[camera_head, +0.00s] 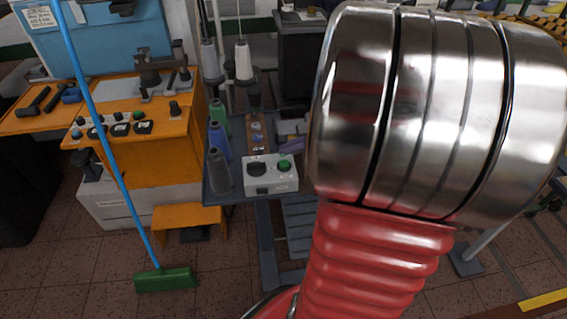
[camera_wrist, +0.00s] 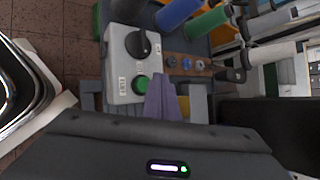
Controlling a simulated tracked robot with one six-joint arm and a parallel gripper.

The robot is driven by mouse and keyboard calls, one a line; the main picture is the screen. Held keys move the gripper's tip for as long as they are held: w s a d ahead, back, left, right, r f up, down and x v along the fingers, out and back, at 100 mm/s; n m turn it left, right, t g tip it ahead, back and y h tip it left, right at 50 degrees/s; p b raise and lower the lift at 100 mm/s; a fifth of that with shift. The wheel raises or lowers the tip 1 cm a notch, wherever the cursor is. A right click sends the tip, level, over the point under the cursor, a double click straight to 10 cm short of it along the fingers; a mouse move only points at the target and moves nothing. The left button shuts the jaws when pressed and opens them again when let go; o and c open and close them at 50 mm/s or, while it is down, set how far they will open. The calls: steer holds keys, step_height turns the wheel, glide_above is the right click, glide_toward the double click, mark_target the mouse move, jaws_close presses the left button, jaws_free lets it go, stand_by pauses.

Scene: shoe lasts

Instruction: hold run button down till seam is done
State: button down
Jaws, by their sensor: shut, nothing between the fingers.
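A pale grey control box (camera_head: 272,184) stands on the front of a dark bench. It carries a green round button (camera_head: 284,163) on the right and a black knob (camera_head: 257,168) on the left. In the wrist view the box (camera_wrist: 115,60) shows the knob (camera_wrist: 137,44) and the green button (camera_wrist: 140,83), with small labels I cannot read. My gripper (camera_wrist: 162,78) is shut and empty, its purple-grey fingers beside the green button in that view. In the head view the fingers (camera_head: 298,145) show partly, just behind and right of the button. I cannot tell their height over it.
Grey (camera_head: 219,173), blue (camera_head: 219,141) and green (camera_head: 220,116) thread spools stand left of the box. White thread cones (camera_head: 243,62) stand behind. An orange bench (camera_head: 150,160) is at left, with a blue-handled broom (camera_head: 165,279) before it. My arm hides the right side.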

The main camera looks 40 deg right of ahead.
mark_target(288, 165)
steer(key=shift+r, duration=1.7)
steer(key=a+r+n+g+y, duration=0.1)
steer(key=a+r+n+g, duration=0.2)
steer(key=a+n, duration=1.1)
steer(key=s+a+r+n+h, duration=0.1)
steer(key=s+a+n, duration=0.3)
steer(key=a, duration=0.3)
steer(key=s+a+r+n+h, duration=0.1)
steer(key=s+a+n, duration=0.4)
steer(key=a+n, duration=0.1)
steer(key=shift+a+r+n+g, duration=0.3)
steer(key=shift+a+r+n, duration=0.1)
steer(key=shift+n, duration=0.4)
steer(key=shift+d, duration=0.15)
